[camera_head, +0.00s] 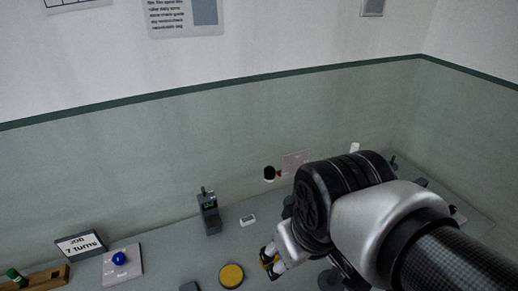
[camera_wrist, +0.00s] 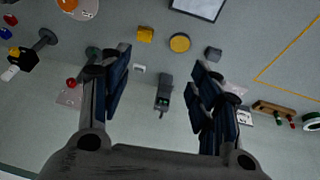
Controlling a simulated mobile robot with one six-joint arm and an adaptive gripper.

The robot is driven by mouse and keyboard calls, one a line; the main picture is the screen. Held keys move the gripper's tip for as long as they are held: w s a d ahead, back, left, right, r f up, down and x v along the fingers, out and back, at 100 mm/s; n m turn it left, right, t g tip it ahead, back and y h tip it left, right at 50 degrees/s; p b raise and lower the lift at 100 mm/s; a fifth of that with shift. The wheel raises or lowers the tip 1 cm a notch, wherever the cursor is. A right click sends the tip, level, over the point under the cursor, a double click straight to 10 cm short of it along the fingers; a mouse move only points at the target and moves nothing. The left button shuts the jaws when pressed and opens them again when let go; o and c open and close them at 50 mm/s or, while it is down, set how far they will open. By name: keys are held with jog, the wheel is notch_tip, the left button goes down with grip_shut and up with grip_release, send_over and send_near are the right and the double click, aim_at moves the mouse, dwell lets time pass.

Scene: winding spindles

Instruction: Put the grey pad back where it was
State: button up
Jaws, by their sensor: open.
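A small dark grey block (camera_wrist: 213,54), the likeliest grey pad, lies on the bench in the wrist view, beside the yellow disc (camera_wrist: 180,43). Its edge also shows at the bottom of the head view (camera_head: 190,286). My gripper (camera_wrist: 160,58) is open, with nothing between its fingers. In the head view my gripper (camera_head: 270,262) is right of the yellow disc (camera_head: 231,275), partly hidden by my wrist. The dark grey device with a green display (camera_wrist: 163,92) shows between the fingers, on the bench beyond them. It stands upright near the wall in the head view (camera_head: 209,212).
A pale pad with a blue ball (camera_head: 122,265), a "200 / 7 turns" sign (camera_head: 81,245) and a wooden rack (camera_head: 40,280) are at left. A yellow block (camera_wrist: 145,34) and small white item (camera_wrist: 139,68) lie nearby. Bare bench separates the device and yellow disc.

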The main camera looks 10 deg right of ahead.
jog(key=s+m, duration=0.1)
jog(key=s+d+m, duration=0.1)
jog(key=s, duration=0.1)
jog(key=s+d+m, duration=0.1)
jog(key=shift+s+f+t, duration=0.2)
jog(key=shift+s+t, duration=0.05)
jog(key=shift+t, duration=0.15)
jog(key=shift+f+b, duration=0.8)
jog(key=shift+b, duration=0.05)
